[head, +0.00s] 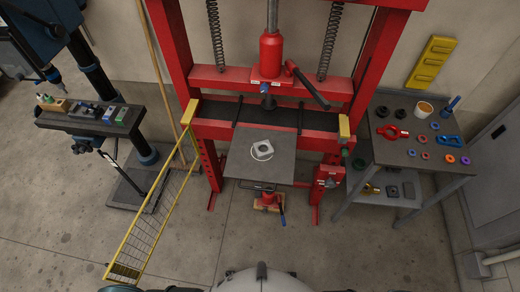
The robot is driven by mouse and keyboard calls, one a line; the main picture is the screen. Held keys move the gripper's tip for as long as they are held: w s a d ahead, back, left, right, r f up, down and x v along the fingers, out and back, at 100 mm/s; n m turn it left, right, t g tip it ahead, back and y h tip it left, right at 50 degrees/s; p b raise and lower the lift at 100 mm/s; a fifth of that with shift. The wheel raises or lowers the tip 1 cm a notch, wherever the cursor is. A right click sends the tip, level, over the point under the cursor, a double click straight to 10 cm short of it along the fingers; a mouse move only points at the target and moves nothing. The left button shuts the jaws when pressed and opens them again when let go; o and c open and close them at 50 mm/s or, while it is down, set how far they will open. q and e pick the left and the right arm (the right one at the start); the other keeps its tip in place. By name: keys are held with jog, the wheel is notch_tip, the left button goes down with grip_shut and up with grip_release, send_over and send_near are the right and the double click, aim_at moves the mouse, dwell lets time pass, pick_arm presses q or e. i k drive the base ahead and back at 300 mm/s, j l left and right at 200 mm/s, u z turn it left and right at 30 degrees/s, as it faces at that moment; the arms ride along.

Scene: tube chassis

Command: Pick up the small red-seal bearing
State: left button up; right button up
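Several small ring-shaped parts lie on the grey work table at the right in the head view. One small ring with a red face (423,140) lies between the red bracket and the blue bracket. Another small reddish ring (425,156) lies just in front of it, and a larger orange-red ring (449,158) lies to the right. They are too small here to tell which one is the small red-seal bearing. Neither of my grippers shows clearly; only parts of my own body appear along the bottom edge.
The table (385,157) also holds a red bracket (393,132), a blue bracket (448,141), a white cup (424,109) and a purple ring (465,160). A red press (270,57) stands left of it. A yellow mesh guard (150,220) stands further left. Floor in front is clear.

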aim_at(424, 156)
jog(key=z, duration=1.65)
jog(key=i+l+u, duration=0.1)
jog(key=i, duration=0.1)
